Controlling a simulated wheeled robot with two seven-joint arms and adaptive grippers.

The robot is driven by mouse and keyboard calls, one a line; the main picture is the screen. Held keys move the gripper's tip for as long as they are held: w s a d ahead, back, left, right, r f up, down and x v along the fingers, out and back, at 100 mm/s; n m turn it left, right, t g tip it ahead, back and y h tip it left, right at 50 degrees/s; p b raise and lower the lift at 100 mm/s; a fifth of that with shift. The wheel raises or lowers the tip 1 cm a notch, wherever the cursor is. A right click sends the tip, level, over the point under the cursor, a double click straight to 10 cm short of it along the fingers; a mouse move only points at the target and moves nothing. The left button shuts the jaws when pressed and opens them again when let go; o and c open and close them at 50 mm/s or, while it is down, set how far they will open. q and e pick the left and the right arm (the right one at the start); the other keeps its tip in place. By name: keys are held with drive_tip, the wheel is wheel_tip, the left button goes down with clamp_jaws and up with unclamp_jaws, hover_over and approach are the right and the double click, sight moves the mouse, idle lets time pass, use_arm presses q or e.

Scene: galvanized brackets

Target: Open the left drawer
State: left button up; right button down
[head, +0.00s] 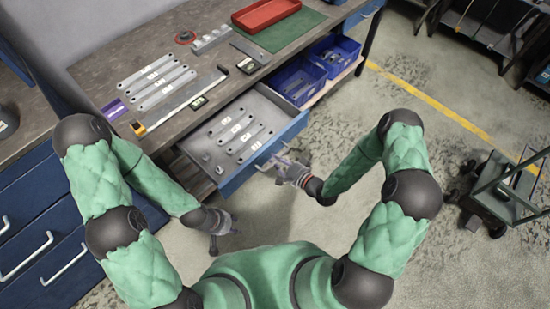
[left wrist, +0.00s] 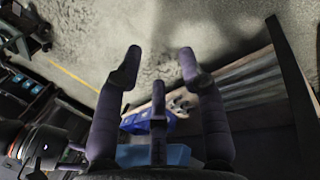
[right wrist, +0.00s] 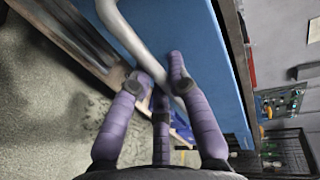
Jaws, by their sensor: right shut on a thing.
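The open blue drawer (head: 271,152) sticks out from under the workbench, well pulled out. Flat grey brackets with white labels and small parts lie inside it. Its silver handle (head: 268,163) is on the front. My right gripper (head: 281,165) is at this handle. In the right wrist view the handle (right wrist: 150,55) runs between the purple fingers (right wrist: 160,80), which are shut on it in front of the blue drawer face (right wrist: 195,50). My left gripper (head: 216,238) hangs low in front of the bench, left of the drawer. Its fingers (left wrist: 160,65) are spread and empty.
The workbench top (head: 110,70) holds several long brackets, a red tray (head: 265,14) and a green mat (head: 283,32). Blue bins (head: 298,80) stand on a shelf right of the drawer. Closed blue drawers (head: 40,230) stand at left. A cart (head: 510,190) stands at right.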

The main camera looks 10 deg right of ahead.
drive_tip(key=c, duration=1.2)
unclamp_jaws()
drive_tip(key=v, duration=1.2)
drive_tip(key=s+a+f+n+g+h, duration=0.4)
drive_tip(key=a+f+n+g, duration=0.15)
drive_tip(key=f+g, duration=0.4)
drive_tip(key=s+n+g, duration=0.1)
drive_tip(key=s, duration=0.1)
drive_tip(key=s+a+n, duration=0.1)
drive_tip(key=s, duration=0.1)
drive_tip(key=s+n+g+h, duration=0.1)
drive_tip(key=s, duration=0.1)
drive_tip(key=shift+s+a+g, duration=0.15)
drive_tip(key=shift+a+g, duration=0.15)
drive_tip(key=shift+g, duration=0.05)
